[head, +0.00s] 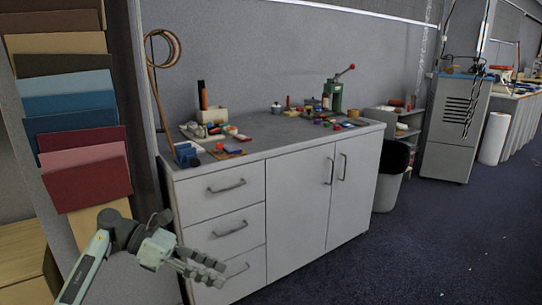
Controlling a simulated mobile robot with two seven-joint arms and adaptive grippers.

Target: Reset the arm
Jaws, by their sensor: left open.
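My left arm (85,268) comes in from the lower left corner. My left gripper (208,268) is open and empty, in front of the lower drawers of a grey cabinet (295,210). Its fingers point to the right. I cannot tell how far it is from the drawer fronts. My right gripper is not in view.
The cabinet's top holds small tools, colourful pieces and a green press (333,95). Coloured sample boards (80,110) hang at the left. A bin (389,180) and a tall grey machine (455,125) stand to the right.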

